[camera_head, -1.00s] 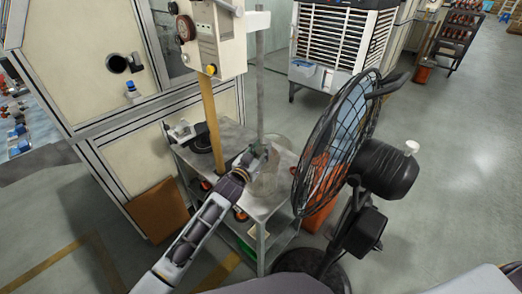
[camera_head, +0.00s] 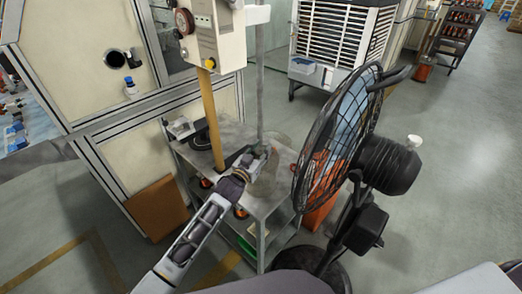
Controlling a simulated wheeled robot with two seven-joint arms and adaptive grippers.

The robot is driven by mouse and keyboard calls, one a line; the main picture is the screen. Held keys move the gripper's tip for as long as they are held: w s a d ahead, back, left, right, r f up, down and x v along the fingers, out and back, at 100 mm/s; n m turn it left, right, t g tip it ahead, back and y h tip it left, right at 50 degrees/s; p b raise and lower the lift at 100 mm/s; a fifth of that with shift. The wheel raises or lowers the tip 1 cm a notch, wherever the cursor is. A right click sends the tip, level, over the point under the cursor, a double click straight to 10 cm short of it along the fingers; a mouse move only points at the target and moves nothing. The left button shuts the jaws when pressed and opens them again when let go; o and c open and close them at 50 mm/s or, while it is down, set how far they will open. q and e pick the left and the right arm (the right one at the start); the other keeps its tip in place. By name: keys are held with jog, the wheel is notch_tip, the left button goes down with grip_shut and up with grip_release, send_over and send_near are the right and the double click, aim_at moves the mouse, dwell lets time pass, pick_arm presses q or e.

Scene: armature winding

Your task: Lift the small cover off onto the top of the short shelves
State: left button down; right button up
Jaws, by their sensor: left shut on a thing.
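The small cover (camera_head: 266,182) looks like a clear, see-through piece at the top of the short shelves. Its outline is faint, and I cannot tell whether its lower edge touches the shelf top. My left gripper (camera_head: 261,152) is over the shelf top, shut on the upper part of the cover. The fingers partly hide it. The short shelves (camera_head: 287,210) are a grey metal unit with a flat top and lower levels, standing in the middle of the view. My right gripper is not in view.
A black standing fan (camera_head: 335,140) is close to the right of the shelves. A dark round item (camera_head: 202,137) lies on the back left of the top.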

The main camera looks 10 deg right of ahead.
pick_arm(q)
jog(key=shift+f, duration=0.35)
jog(key=shift+f+b, duration=0.25)
jog(key=shift+b, duration=0.1)
jog(key=shift+f, duration=0.1)
jog(key=c, duration=0.9)
grip_release()
jog(key=shift+v, duration=6)
